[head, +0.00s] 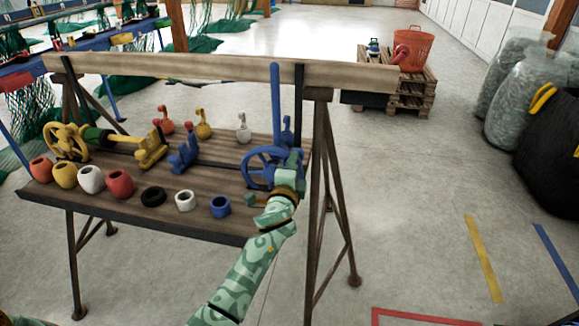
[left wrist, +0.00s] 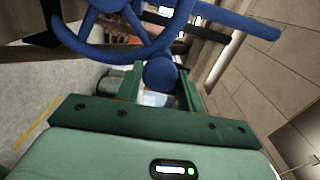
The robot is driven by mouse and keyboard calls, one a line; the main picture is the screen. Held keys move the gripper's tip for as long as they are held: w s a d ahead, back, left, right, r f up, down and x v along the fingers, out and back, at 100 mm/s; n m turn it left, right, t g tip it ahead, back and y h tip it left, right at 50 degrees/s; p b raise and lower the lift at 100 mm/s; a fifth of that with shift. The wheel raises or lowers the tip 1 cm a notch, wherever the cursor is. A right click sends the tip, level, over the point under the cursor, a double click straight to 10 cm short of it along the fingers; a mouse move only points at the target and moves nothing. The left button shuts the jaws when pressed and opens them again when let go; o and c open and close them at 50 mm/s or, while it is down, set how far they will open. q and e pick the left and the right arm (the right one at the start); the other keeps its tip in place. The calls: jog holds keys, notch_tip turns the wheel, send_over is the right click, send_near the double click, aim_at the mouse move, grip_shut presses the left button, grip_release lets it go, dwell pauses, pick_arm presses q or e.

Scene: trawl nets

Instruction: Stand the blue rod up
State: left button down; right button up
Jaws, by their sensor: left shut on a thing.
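The blue rod (head: 276,100) stands near upright at the right end of the bench, rising above the backboard. A blue handwheel (head: 247,161) is beside its lower end. My left gripper (head: 288,170) is at this wheel and hides part of it. In the left wrist view the wheel (left wrist: 150,45) is close in front, and a blue bar, probably the rod (left wrist: 235,20), slants off to the upper right. The left gripper (left wrist: 150,88) is shut on a rounded blue knob (left wrist: 160,74). I cannot tell whether the knob belongs to wheel or rod. My right gripper is not in view.
The wooden bench (head: 100,203) holds a yellow handwheel (head: 66,140), a blue bracket (head: 184,153), and a front row of cups and rings, including a blue ring (head: 220,206). A backboard (head: 200,68) runs behind.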

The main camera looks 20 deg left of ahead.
pick_arm(q)
jog(key=shift+d+f, duration=0.1)
jog(key=shift+f, duration=0.1)
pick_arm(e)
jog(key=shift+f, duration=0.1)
pick_arm(q)
jog(key=c, duration=0.9)
grip_release()
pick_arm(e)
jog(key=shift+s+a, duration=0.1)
